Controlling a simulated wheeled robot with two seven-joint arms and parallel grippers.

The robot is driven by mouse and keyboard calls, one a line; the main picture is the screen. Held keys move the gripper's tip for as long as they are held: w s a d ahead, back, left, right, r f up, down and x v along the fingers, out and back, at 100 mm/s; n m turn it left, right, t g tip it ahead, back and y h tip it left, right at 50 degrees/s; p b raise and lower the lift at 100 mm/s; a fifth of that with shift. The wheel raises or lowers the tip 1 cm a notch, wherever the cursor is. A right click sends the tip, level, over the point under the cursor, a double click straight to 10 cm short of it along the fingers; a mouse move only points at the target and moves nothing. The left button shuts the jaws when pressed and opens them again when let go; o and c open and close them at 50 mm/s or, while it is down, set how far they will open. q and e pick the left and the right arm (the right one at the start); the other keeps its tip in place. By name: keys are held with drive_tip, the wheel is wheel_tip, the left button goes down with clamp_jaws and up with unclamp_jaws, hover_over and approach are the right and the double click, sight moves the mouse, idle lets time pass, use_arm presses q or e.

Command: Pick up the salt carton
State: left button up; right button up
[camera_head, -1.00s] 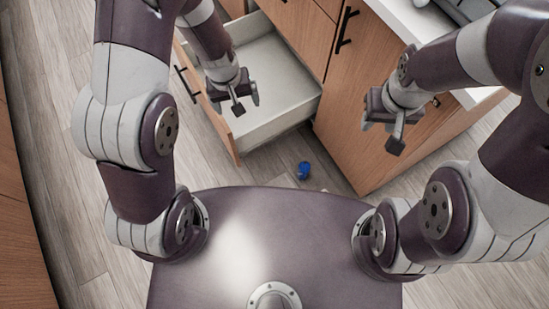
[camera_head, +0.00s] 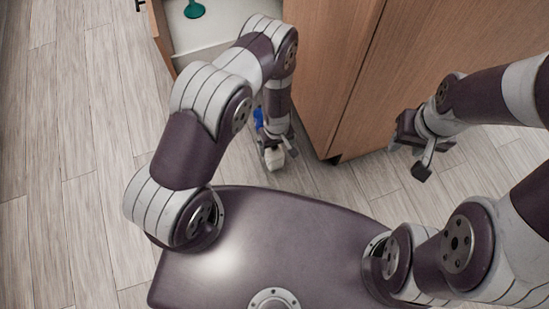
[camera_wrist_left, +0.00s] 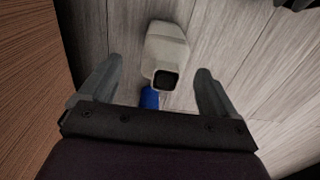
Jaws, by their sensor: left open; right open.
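An off-white container (camera_head: 273,158) with a dark square end is low by the floor, under my left gripper (camera_head: 280,147). In the left wrist view this container (camera_wrist_left: 166,45) lies ahead, roughly between the spread fingers of my left gripper (camera_wrist_left: 158,92). A blue item (camera_head: 259,118) is beside my left wrist; its blue side (camera_wrist_left: 149,98) also shows in the wrist view, partly hidden by the gripper's palm. No label is readable, so I cannot tell which one is the salt carton. My left gripper is open and empty. My right gripper (camera_head: 421,160) is open and empty, in front of the cabinet.
A wooden cabinet (camera_head: 335,70) stands just right of my left arm. An open drawer (camera_head: 205,38) with a teal object (camera_head: 194,9) inside is at the top. The plank floor (camera_head: 75,180) at left is clear.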

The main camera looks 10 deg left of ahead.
use_arm(q)
drive_tip(key=f+b, duration=0.2)
drive_tip(key=f, duration=0.1)
drive_tip(key=f+b, duration=0.1)
drive_tip(key=shift+s+a+f, duration=0.1)
drive_tip(key=shift+a+f, duration=0.2)
drive_tip(key=shift+f, duration=0.05)
drive_tip(key=shift+r, duration=0.2)
drive_tip(key=c, duration=1.4)
drive_tip(key=shift+r, duration=0.1)
